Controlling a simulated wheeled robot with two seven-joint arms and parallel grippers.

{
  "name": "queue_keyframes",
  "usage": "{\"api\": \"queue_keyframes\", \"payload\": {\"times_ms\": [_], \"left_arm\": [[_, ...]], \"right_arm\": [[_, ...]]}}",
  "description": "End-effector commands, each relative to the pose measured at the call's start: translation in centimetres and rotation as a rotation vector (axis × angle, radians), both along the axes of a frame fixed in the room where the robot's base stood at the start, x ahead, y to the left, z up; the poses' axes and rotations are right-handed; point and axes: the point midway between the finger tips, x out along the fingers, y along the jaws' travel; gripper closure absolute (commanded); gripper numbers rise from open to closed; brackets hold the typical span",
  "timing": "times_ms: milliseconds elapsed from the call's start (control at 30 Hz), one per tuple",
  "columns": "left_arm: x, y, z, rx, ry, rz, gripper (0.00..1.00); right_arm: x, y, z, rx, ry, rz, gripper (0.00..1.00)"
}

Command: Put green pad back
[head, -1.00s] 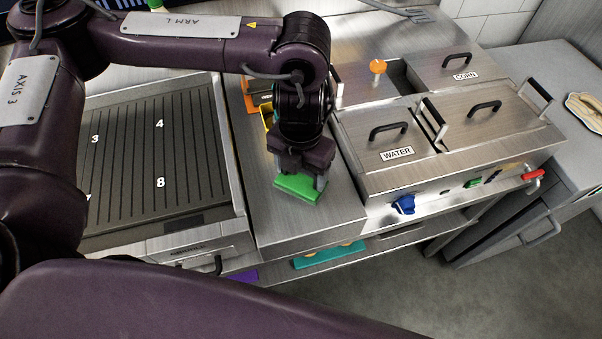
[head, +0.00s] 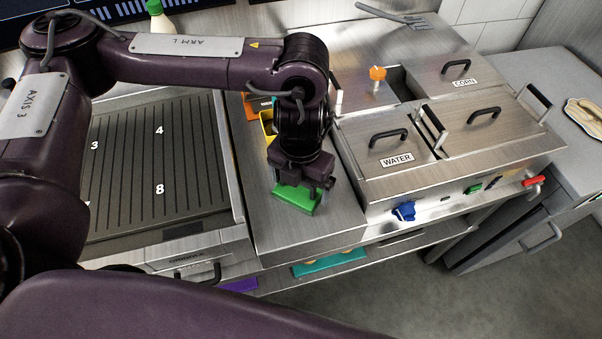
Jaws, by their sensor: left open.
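The green pad (head: 297,197) lies on the steel counter strip (head: 300,229) between the grill and the water unit, near the strip's front. My left gripper (head: 300,189) is right above the pad, pointing down, with its fingers open at the pad's sides. The gripper hides the pad's rear part, and I cannot tell whether the fingers touch it. Behind my left wrist, a yellow container (head: 267,121) and an orange item (head: 257,104) stand on the strip, partly hidden. My right gripper does not show.
The ridged grill (head: 160,165) is at the left. The lidded unit labelled WATER (head: 376,163) is close at the right, with a blue knob (head: 404,211) on its front. A lower shelf holds a teal board (head: 328,263) and a purple item (head: 238,285).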

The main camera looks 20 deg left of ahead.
Motion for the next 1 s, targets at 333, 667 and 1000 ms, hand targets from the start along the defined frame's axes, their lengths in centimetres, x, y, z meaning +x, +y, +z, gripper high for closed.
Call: {"api": "queue_keyframes", "payload": {"times_ms": [333, 667, 1000], "left_arm": [[0.2, 0.0, 5.3, 0.000, -0.009, -0.002, 0.08], [0.1, 0.0, 10.9, 0.000, -0.005, -0.001, 0.08], [0.0, 0.0, 12.3, 0.000, -0.001, -0.001, 0.08]], "right_arm": [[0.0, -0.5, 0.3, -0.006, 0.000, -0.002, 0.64], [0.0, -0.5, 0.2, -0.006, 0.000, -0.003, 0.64], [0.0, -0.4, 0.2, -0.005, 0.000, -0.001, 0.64]]}}
